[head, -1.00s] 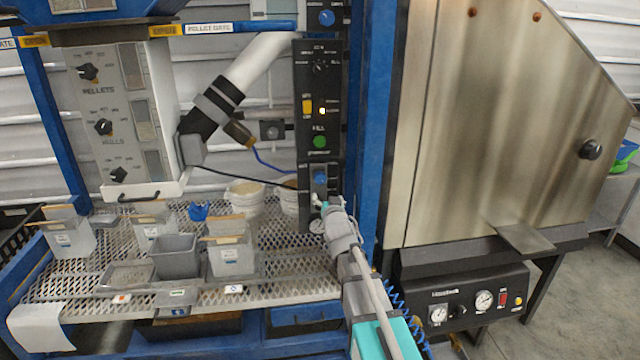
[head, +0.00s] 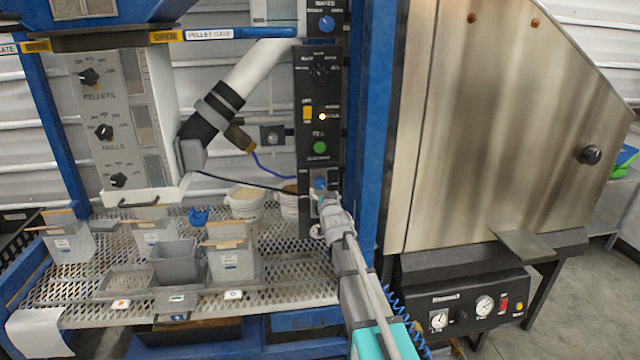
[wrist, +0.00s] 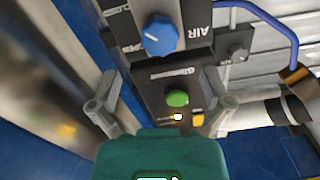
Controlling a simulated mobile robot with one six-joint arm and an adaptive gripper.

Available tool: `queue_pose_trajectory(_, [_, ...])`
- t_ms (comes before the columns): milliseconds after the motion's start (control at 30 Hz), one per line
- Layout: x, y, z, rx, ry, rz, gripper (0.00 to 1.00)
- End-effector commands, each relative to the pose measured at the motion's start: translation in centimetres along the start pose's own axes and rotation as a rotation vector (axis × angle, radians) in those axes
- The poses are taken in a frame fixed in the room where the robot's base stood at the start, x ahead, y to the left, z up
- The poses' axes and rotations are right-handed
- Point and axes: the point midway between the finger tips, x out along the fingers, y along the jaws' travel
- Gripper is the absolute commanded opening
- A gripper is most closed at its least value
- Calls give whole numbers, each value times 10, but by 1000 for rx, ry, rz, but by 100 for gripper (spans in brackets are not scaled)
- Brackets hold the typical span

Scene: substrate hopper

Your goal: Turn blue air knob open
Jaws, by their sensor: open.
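The blue air knob (head: 319,184) sits low on the black control column in the head view, just above my gripper (head: 326,203). In the wrist view the knob (wrist: 160,36) is large, beside the AIR label, at the top centre. My gripper (wrist: 159,84) is open, with one finger on each side of the picture. Nothing is between the fingers. The knob appears beyond the fingertips, and I see no finger gripping it. In the head view the gripper is small and its contact with the panel cannot be told.
A green button (head: 319,147) and a yellow switch (head: 307,112) are higher on the column. A blue post (head: 368,130) stands close to its right. The mesh shelf (head: 285,275) holds grey bins and white buckets (head: 245,202) to the left.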

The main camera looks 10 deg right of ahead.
Motion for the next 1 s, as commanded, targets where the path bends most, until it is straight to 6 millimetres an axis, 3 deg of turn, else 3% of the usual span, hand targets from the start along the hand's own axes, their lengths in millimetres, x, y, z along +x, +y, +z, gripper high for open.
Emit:
queue_pose_trajectory(33, [12, 0, 0, 0, 0, 0, 99])
queue_pose_trajectory(200, [38, 0, 0, -1, 0, 0, 99])
queue_pose_trajectory(433, [65, 0, 0, 0, 0, 0, 99])
queue_pose_trajectory(967, [75, 1, 0, 0, 0, 1, 99])
queue_pose_trajectory(1000, [75, 1, 0, 0, 0, 1, 95])
